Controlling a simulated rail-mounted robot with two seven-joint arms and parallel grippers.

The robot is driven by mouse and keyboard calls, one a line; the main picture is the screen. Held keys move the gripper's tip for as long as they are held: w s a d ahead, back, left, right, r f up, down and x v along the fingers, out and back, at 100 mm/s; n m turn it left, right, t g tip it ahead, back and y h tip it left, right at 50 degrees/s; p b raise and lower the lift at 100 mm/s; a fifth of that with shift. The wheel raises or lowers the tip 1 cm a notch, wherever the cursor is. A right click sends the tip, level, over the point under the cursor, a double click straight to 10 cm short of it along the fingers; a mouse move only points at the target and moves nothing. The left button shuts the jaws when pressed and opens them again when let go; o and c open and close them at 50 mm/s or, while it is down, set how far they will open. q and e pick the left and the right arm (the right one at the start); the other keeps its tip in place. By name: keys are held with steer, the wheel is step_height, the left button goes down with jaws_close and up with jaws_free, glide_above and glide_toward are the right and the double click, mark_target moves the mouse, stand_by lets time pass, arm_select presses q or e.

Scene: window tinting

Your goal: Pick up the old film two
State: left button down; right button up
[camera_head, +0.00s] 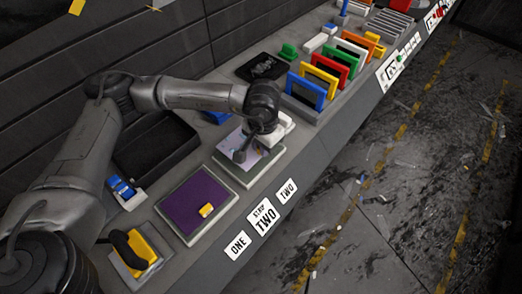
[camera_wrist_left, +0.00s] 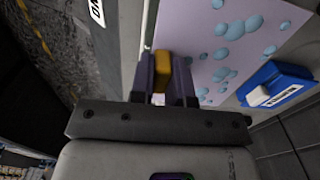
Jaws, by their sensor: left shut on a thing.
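The old film two is a pale lilac sheet with light blue bubbles (camera_wrist_left: 205,22). In the head view it shows partly (camera_head: 268,160) on the second panel, beneath my left gripper. In the left wrist view the gripper (camera_wrist_left: 163,90) is shut on a yellow tab (camera_wrist_left: 161,66) at the film's edge. My right gripper does not show.
A purple panel (camera_head: 187,203) with a yellow tab lies left of the film, by the ONE sign (camera_head: 237,245). A blue labelled item (camera_wrist_left: 272,84) sits beside the film. A black tray (camera_head: 155,155) lies behind. Several coloured frames (camera_head: 320,75) stand to the right.

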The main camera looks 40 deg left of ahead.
arm_select(q)
steer(key=w+d+r, duration=0.2)
steer(key=d+r, duration=0.6)
steer(key=shift+d, duration=0.2)
steer(key=shift+w+d, duration=0.1)
steer(key=shift+f, duration=0.1)
stand_by(0.7)
